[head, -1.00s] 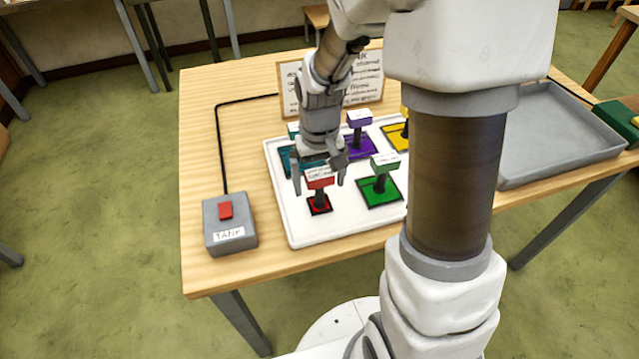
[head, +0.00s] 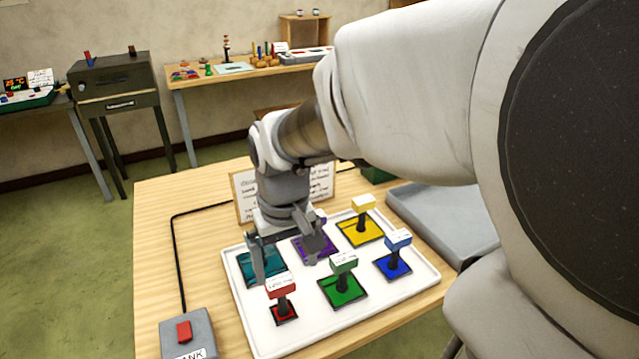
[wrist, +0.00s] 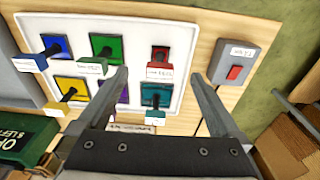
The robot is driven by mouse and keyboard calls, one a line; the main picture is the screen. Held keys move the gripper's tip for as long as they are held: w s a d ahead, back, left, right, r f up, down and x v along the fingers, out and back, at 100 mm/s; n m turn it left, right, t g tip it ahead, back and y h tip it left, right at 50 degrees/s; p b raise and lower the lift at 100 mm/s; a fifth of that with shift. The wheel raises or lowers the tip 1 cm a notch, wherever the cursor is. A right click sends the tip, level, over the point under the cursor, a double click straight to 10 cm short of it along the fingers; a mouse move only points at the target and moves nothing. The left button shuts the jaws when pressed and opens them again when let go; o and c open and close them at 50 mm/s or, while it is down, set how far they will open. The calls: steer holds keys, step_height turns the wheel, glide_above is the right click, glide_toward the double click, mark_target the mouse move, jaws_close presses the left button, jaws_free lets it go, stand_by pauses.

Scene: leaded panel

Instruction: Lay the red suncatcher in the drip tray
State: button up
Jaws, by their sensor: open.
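The red suncatcher (head: 284,312) is a small dark-edged red square with an upright black stem and a red, white-labelled block on top. It stands at the near left corner of a white tray (head: 335,325), and in the wrist view (wrist: 160,57) it lies just beyond my fingertips. My gripper (head: 287,270) is open and empty, above the tray and behind the red block, over the teal and purple pieces. Its two fingers also show in the wrist view (wrist: 158,78). A grey shallow tray (head: 425,210), apparently the drip tray, is at the right, partly hidden by my arm.
Green (head: 343,288), blue (head: 393,265), yellow (head: 361,230), purple (head: 300,248) and teal (head: 250,265) pieces with similar handles share the white tray. A grey box with a red button (head: 184,330) sits left. A sign (head: 240,190) stands behind.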

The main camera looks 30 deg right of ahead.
steer(key=s+r+t, duration=0.4)
steer(key=s+r, duration=0.3)
steer(key=s, duration=0.1)
steer(key=shift+s+r+t, duration=0.2)
steer(key=shift+r+t, duration=0.1)
steer(key=shift+r, duration=0.05)
steer(key=shift+a, duration=0.1)
stand_by(0.7)
